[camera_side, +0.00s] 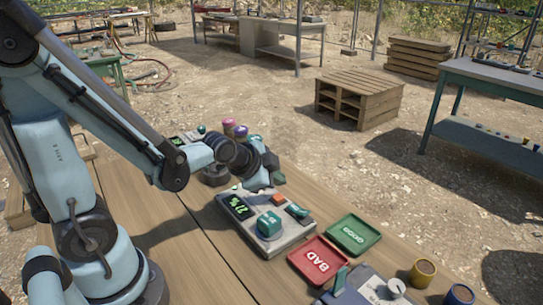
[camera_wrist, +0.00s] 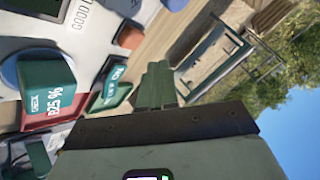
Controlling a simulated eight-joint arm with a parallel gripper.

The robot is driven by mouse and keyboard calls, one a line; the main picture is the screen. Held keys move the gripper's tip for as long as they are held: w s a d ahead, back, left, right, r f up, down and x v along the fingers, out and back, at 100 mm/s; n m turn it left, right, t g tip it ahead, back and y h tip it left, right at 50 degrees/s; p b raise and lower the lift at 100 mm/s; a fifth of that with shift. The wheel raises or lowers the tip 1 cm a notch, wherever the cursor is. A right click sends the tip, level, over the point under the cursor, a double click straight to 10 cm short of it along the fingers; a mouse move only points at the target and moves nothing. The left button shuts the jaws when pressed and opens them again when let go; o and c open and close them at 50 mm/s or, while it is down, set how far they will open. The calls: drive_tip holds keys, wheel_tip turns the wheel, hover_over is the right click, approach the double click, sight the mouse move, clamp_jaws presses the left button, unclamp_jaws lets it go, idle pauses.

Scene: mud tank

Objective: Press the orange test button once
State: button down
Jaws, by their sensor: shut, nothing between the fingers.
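The orange test button (camera_side: 279,199) sits at the far edge of a grey tester box (camera_side: 285,241) on the wooden table. An orange-red patch (camera_wrist: 130,37), likely the button, shows in the wrist view, up and left of my fingertips. My gripper (camera_side: 275,180) is shut and empty, just beyond the box's far edge, apart from the button as far as I can tell. Its green fingers (camera_wrist: 158,86) are together in the wrist view. A green labelled block (camera_side: 269,223) stands on the box, with a lit display (camera_side: 240,207) to its left.
A smaller green piece (camera_side: 298,211) lies near the button. A red BAD tray (camera_side: 315,261) and a green GOOD tray (camera_side: 354,235) lie to the right. Coloured jars (camera_side: 234,129) stand behind my gripper.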

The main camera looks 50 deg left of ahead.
drive_tip(key=shift+r, duration=1.6)
drive_tip(key=shift+s, duration=0.1)
drive_tip(key=n+g+h, duration=0.1)
drive_tip(key=n+g, duration=0.1)
drive_tip(key=n, duration=0.6)
approach(276, 199)
drive_tip(key=s+d+r, duration=0.2)
drive_tip(key=d+r, duration=0.1)
drive_tip(key=r, duration=0.1)
drive_tip(key=shift+s+d+r, duration=0.15)
drive_tip(key=shift+s+r, duration=0.05)
drive_tip(key=shift+s, duration=0.1)
